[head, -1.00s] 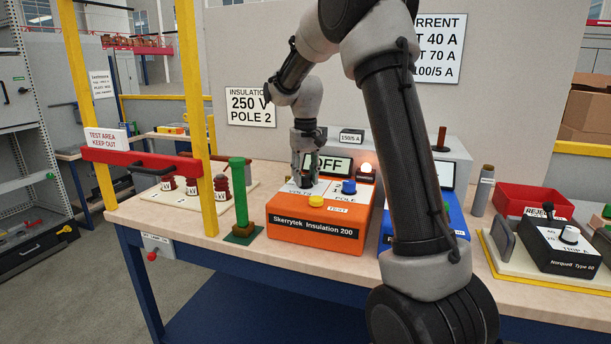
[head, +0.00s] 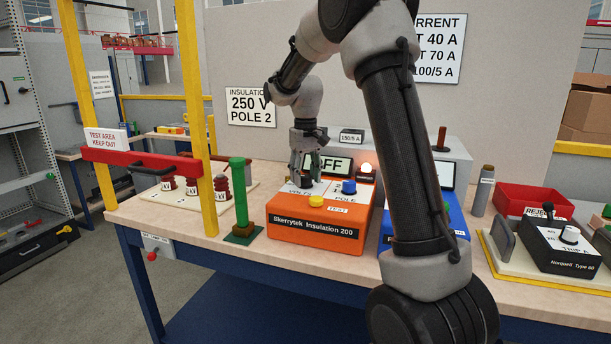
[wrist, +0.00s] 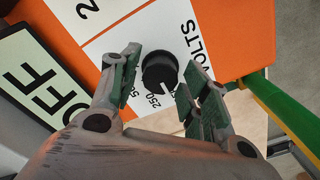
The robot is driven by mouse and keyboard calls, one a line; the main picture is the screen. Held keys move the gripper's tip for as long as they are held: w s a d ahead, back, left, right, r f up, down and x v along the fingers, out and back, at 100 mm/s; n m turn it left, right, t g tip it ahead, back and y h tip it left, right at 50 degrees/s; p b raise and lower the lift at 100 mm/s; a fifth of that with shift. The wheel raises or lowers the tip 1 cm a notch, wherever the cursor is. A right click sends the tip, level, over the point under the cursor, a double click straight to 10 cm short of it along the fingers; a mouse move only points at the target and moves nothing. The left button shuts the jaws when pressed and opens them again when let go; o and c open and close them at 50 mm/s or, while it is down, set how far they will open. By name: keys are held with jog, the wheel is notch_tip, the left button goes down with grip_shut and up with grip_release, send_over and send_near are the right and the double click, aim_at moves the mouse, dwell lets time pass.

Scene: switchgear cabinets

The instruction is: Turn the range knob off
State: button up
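The range knob (wrist: 159,68) is a round black knob on the white VOLTS panel (wrist: 180,30) of the orange Skerrytek Insulation 200 tester (head: 315,232). Its pale mark faces the lower edge in the wrist view, near the printed 250. My gripper (wrist: 163,66) is open with its green-padded fingers on either side of the knob. A gap shows between the knob and the fingers.
A blue knob (head: 349,187) and a yellow test button (head: 316,201) sit close by on the tester. A green post (head: 239,195) and a yellow frame post (head: 204,130) stand left. A blue instrument (head: 452,215) stands right, partly behind my arm.

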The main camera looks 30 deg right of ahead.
aim_at(305, 175)
dwell(0.3)
notch_tip(305, 175, up, 12)
dwell(0.4)
dwell(0.4)
jog(key=s+f+t, duration=0.2)
jog(key=s, duration=1.4)
jog(key=s+a+f+t, duration=0.1)
jog(key=s+f+t, duration=0.1)
jog(key=s, duration=1.5)
jog(key=shift+s+a+f, duration=0.15)
jog(key=shift+a+f, duration=0.05)
jog(key=shift+f, duration=0.25)
